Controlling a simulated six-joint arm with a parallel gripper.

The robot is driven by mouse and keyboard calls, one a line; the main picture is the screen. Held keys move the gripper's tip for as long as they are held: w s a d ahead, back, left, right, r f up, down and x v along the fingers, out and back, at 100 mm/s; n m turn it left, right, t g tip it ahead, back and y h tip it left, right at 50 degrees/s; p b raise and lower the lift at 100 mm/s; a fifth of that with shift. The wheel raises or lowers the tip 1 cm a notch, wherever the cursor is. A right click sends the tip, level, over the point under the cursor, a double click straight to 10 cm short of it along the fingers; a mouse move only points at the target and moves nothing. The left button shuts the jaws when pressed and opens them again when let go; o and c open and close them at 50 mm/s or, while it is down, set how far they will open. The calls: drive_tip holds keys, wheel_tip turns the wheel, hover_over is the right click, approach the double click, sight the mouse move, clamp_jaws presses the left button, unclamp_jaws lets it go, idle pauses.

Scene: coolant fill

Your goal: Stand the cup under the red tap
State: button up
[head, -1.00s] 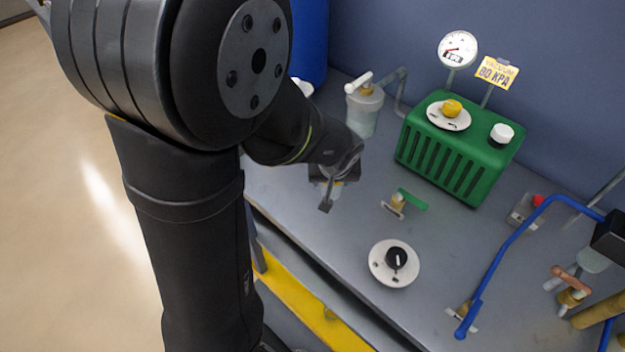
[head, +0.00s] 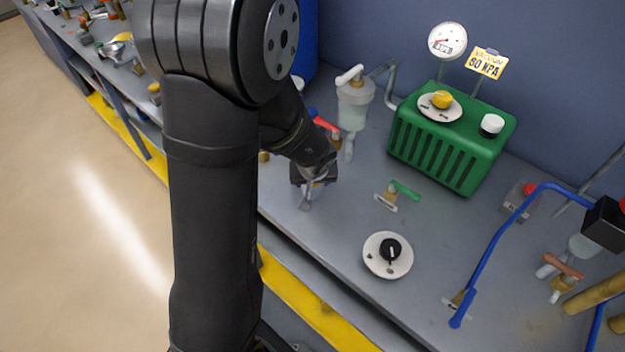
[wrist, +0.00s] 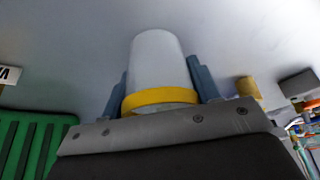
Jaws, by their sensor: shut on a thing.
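My gripper (wrist: 160,95) is shut on the cup (wrist: 158,68), a pale cylinder with a yellow band, seen between the two fingers in the wrist view. In the head view my gripper (head: 308,196) is low over the bench near its front edge, and the cup is mostly hidden there. I cannot tell whether the cup touches the bench. The red tap (head: 325,124) shows its red handle just behind my forearm, left of the clear jar. My gripper is in front of it and a little left. The spout's outlet is not clear to see.
A clear jar with a white tap (head: 353,103) stands behind my gripper. A green-handled valve (head: 400,190), a black knob on a white dial (head: 388,254) and a green pump box (head: 450,140) are to the right. Bench between my gripper and the dial is clear.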

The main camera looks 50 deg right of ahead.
drive_tip(key=shift+f, duration=0.2)
drive_tip(key=o, duration=1)
drive_tip(key=shift+r, duration=0.1)
drive_tip(key=shift+r, duration=0.2)
drive_tip(key=v, duration=1.2)
drive_tip(key=shift+f, duration=0.2)
drive_tip(key=x, duration=1.2)
drive_tip(key=shift+r, duration=0.55)
